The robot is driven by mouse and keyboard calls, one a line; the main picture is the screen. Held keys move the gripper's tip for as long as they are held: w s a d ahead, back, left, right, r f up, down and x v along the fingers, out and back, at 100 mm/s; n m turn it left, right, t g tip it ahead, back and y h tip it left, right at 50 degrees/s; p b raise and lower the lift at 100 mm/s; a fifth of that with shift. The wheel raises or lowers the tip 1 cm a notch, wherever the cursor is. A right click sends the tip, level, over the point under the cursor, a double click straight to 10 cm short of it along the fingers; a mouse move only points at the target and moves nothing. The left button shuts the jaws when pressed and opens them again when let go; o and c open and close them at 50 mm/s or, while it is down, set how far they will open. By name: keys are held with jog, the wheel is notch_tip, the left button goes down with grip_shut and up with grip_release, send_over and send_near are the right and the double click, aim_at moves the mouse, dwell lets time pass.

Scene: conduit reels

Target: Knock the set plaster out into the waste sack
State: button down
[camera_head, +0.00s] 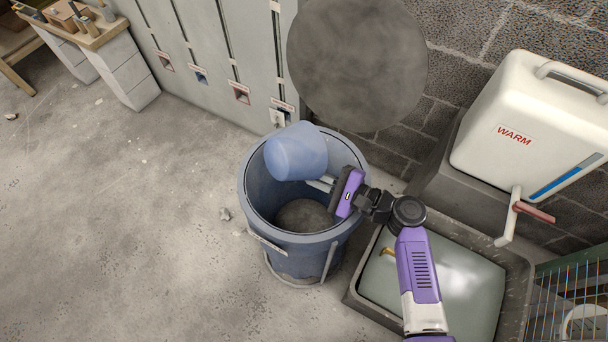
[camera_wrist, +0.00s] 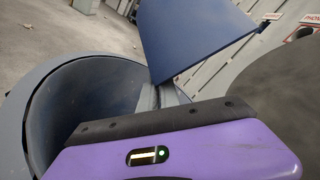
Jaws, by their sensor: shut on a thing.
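A blue bucket-like vessel (camera_head: 296,152) is tilted over the far side of a blue-grey bin (camera_head: 255,215). No plaster shows in it, and its inside is hidden. My gripper (camera_head: 324,184) is shut on the vessel at its lower right side, above the bin's opening. In the wrist view the vessel (camera_wrist: 195,35) rises beyond the fingers (camera_wrist: 160,98), with the bin's inner wall (camera_wrist: 95,100) at left. A dark grey mass (camera_head: 304,215) lies at the bottom of the bin. No separate sack is clear; the bin is the open container below.
A large round grey disc (camera_head: 357,60) stands behind the bin. A basin of greenish-grey water (camera_head: 450,285) is at right, below a white tank marked WARM (camera_head: 530,125) with a tap. Grey lockers (camera_head: 200,50) line the back. Open floor (camera_head: 110,220) lies left.

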jog(key=shift+r, duration=0.3)
